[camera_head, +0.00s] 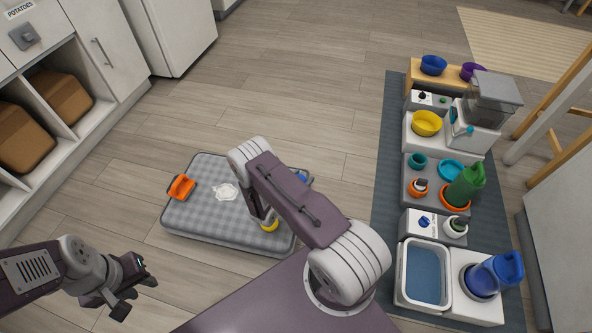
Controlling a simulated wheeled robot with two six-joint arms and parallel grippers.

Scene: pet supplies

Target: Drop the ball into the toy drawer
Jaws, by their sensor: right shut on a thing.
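My right arm reaches over the grey checked pet bed (200,215), and its gripper (268,220) is mostly hidden behind the arm. It is shut on a small yellow thing (269,226), of which only a part shows; it may be the ball, but its shape is not clear. My left gripper (138,287) is at the lower left, above the floor, with its fingers apart and nothing between them. I cannot make out a drawer marked for toys. A white drawer front (22,28) with a grey knob, labelled POTATOES, is at the top left.
On the bed are an orange thing (181,187), a white crumpled thing (225,192) and a partly hidden blue thing (302,177). Shelves hold brown baskets (60,98) at left. A dark mat (385,150) with bowls and bottles is at right. Floor between is clear.

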